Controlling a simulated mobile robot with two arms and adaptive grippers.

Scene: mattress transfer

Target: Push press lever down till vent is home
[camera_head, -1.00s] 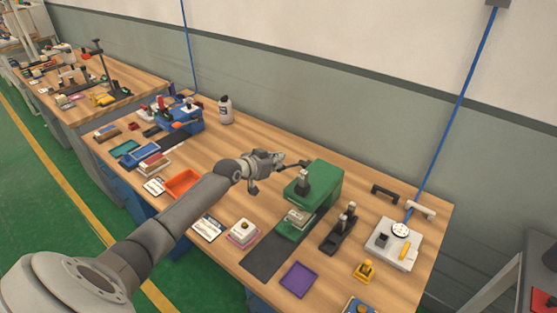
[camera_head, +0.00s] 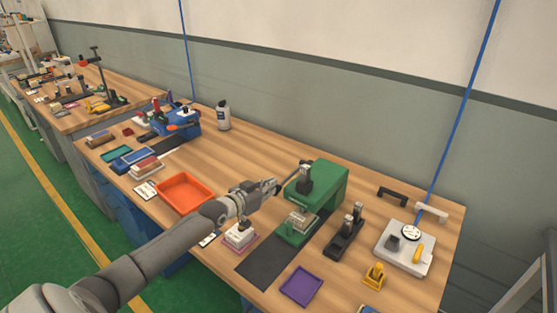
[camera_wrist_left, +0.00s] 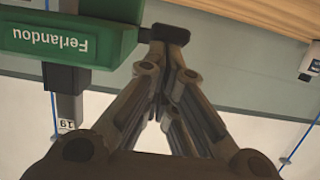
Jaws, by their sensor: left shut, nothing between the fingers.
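The green press (camera_head: 328,186) stands on the wooden bench. It also fills the upper left of the left wrist view (camera_wrist_left: 70,38), upside down, with white lettering. Its dark ram (camera_head: 305,180) points down over a pale block (camera_head: 298,222) on the bed; I cannot tell how deep the vent sits. The lever's dark end (camera_wrist_left: 168,33) shows just past my left fingertips in the wrist view. My left gripper (camera_head: 276,186) is shut and empty, at the press's left side by the lever; contact is unclear. My right gripper is not in view.
A black toggle fixture (camera_head: 345,232) stands right of the press, with a grey gauge box (camera_head: 405,248) beyond. A purple tray (camera_head: 300,286) lies in front. An orange tray (camera_head: 186,192) is left, near my arm. Bare bench lies behind the gripper.

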